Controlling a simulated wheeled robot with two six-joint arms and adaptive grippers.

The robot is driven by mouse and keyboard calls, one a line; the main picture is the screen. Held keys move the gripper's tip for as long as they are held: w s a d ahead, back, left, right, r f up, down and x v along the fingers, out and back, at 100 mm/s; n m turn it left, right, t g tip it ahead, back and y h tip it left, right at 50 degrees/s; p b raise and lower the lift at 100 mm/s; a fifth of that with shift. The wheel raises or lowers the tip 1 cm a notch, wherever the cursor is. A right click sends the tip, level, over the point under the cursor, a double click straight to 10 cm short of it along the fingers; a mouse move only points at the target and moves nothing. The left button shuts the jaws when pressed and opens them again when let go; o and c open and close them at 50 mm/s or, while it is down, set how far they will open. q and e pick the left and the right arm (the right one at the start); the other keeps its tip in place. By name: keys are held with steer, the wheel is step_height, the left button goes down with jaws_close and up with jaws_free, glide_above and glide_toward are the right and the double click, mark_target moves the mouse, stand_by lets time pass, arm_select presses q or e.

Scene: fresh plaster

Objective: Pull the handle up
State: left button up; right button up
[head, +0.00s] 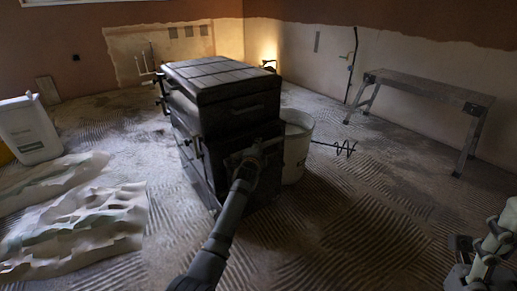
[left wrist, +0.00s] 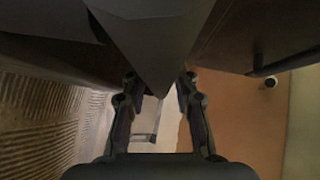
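A dark tool chest (head: 215,125) stands in the middle of the head view, its lid closed. A dark bar also stands out from a surface at the right of the left wrist view (left wrist: 285,63). Contact is unclear. My right gripper (head: 480,262) is at the lower right, away from the chest.
A white bucket (head: 297,150) stands close behind the chest's right side, with a mixing paddle (head: 335,148) beside it. A bench (head: 425,90) is by the right wall. A white canister (head: 30,130) and crumpled sheets (head: 75,220) lie left. The right foreground floor is clear.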

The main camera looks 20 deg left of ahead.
arm_select(q)
jaws_close()
